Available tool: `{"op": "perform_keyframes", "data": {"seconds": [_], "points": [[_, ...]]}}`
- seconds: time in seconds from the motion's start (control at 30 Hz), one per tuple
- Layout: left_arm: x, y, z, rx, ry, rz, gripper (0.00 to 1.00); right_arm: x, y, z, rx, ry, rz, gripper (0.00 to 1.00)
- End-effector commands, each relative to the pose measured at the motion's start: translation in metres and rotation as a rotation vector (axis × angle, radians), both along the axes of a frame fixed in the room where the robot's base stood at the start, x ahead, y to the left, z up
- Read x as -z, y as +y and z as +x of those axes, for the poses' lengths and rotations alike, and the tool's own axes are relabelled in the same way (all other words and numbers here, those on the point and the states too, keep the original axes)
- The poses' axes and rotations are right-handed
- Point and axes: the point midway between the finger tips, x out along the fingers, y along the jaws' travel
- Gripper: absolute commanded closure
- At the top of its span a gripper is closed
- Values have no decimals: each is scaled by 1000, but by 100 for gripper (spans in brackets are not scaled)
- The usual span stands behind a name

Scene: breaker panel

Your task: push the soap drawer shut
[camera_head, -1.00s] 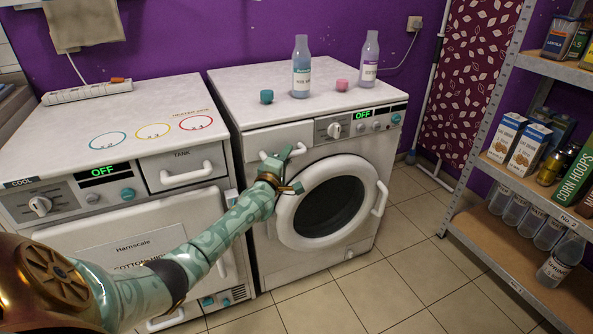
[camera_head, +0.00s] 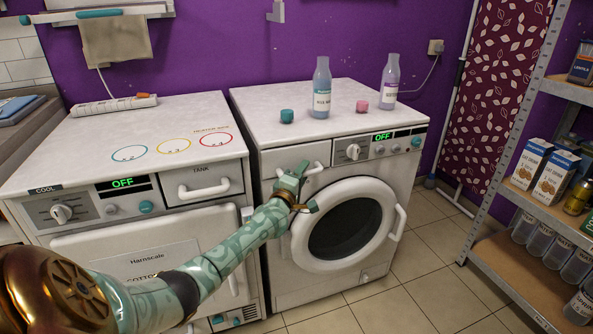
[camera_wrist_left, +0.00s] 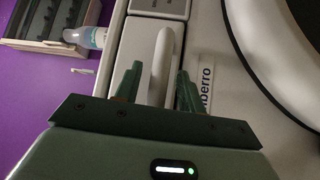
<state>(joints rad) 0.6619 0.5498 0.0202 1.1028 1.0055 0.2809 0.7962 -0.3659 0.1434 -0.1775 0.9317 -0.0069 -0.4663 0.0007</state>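The soap drawer (camera_head: 283,157) is the pale panel at the upper left of the washing machine's front, with a white bar handle (camera_head: 316,169). My left gripper (camera_head: 300,182) is at the drawer front, just left of and below the handle. In the left wrist view the handle (camera_wrist_left: 161,60) stands between my two spread green fingers (camera_wrist_left: 155,88), with space on both sides, so the gripper is open. The drawer front (camera_wrist_left: 134,48) also shows there. My gripper hides part of the drawer's lower edge, and I cannot tell how far the drawer stands out. My right gripper is not in view.
The round washer door (camera_head: 345,228) lies just below the gripper. Two bottles (camera_head: 321,90) (camera_head: 390,82), a teal cap (camera_head: 287,116) and a pink cap (camera_head: 362,106) stand on top. A second machine (camera_head: 130,205) is at left, shelves (camera_head: 525,255) at right. The floor in front is clear.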

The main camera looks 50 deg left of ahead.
Motion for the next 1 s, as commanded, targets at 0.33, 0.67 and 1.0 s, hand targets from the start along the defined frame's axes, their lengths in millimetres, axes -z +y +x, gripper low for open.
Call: {"op": "perform_keyframes", "data": {"seconds": [0.33,0.67,1.0], "points": [[0,-27,-68,1,-3,-1,60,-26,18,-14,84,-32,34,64],[16,-54,-135,-1,-1,-1,60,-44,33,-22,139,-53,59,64],[21,-59,-148,-1,0,0,60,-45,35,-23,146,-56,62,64]]}}
